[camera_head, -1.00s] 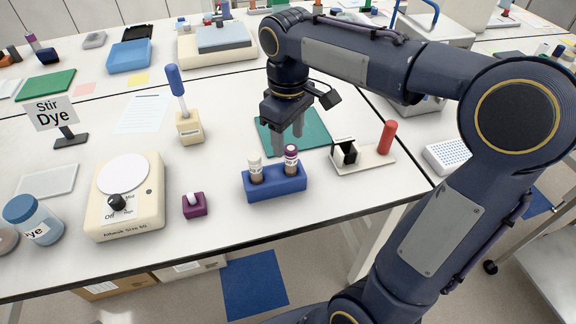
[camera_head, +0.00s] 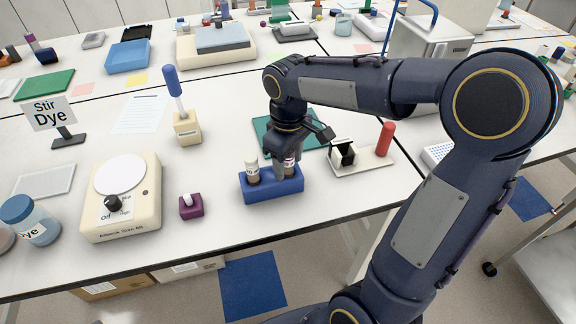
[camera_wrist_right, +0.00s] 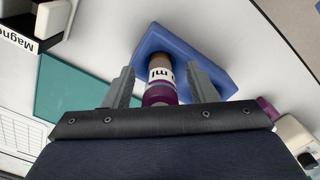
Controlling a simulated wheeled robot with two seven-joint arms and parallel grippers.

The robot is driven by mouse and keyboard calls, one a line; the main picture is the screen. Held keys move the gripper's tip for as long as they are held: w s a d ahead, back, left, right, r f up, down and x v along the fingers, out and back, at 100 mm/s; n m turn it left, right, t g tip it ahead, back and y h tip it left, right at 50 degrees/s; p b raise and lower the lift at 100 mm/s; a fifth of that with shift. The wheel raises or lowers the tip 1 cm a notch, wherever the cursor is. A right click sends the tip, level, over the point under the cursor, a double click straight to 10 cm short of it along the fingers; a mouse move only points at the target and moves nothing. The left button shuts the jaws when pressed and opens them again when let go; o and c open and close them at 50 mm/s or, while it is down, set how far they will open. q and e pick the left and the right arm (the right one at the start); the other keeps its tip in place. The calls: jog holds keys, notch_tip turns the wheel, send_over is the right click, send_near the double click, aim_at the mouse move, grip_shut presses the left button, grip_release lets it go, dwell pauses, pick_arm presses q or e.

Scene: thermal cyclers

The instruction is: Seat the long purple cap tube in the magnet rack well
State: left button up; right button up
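The long purple cap tube stands in the blue rack (camera_head: 272,190), partly hidden by my right gripper (camera_head: 284,170) in the head view. The wrist view shows the purple cap tube (camera_wrist_right: 159,93) between the two open fingers (camera_wrist_right: 162,75), with a small gap on each side. A white-capped tube (camera_head: 252,171) stands in the same rack, to the left. The magnet rack (camera_head: 364,161) is to the right, with a black and white block on a pale base and a red upright piece (camera_head: 386,138). It shows partly in the wrist view (camera_wrist_right: 22,35). My left gripper is not in view.
A teal mat (camera_head: 262,127) lies behind the blue rack. A purple block (camera_head: 191,207) and a cream stirrer (camera_head: 122,197) stand to the left. The table between the blue rack and the magnet rack is clear.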

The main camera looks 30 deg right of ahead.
jog(key=c, duration=1)
jog(key=shift+r, duration=0.1)
notch_tip(320, 180, up, 10)
jog(key=shift+f+p, duration=0.15)
jog(key=shift+p, duration=0.15)
